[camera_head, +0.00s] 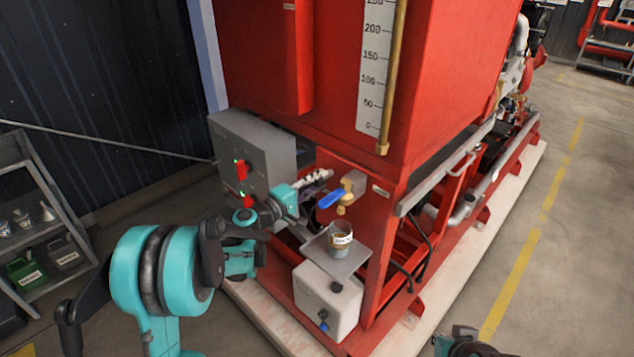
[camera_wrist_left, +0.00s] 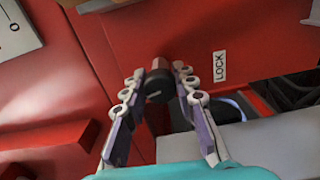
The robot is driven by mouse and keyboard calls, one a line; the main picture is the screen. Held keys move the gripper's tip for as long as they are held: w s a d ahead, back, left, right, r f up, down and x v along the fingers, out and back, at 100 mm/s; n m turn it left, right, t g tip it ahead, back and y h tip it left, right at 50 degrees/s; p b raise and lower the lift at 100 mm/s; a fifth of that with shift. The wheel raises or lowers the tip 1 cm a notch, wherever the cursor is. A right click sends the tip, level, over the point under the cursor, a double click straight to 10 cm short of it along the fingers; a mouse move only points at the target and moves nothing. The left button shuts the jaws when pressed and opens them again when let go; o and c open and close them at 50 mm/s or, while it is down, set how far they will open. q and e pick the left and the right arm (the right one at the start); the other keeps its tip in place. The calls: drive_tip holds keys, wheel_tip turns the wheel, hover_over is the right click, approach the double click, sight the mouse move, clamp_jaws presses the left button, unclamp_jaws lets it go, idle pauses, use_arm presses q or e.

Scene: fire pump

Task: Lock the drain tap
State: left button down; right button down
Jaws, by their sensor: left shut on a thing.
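The drain tap with its brass body (camera_head: 347,190) and blue lever (camera_head: 331,198) sits on the front of the red frame, below the tank. My left gripper (camera_head: 325,176) is at the red panel, just left of and above the blue lever. In the left wrist view, the fingers (camera_wrist_left: 159,72) are shut on a short black-ended knob (camera_wrist_left: 156,84) with a reddish-brown stem at the panel. A white label reading LOCK (camera_wrist_left: 219,66) is right of the knob. The knob is hidden by the fingers in the head view.
A grey control box (camera_head: 252,148) with red switches stands behind my left arm. A small jar (camera_head: 341,236) sits on a metal plate (camera_head: 347,260) above a white tank (camera_head: 327,302), below the tap. A grey shelf (camera_head: 45,225) is at the left. Open floor lies right.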

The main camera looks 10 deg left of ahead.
use_arm(q)
drive_tip(key=shift+m, duration=1.5)
drive_tip(key=c, duration=1.2)
unclamp_jaws()
drive_tip(key=v, duration=1.2)
drive_tip(key=shift+d, duration=0.1)
drive_tip(key=shift+f, duration=0.1)
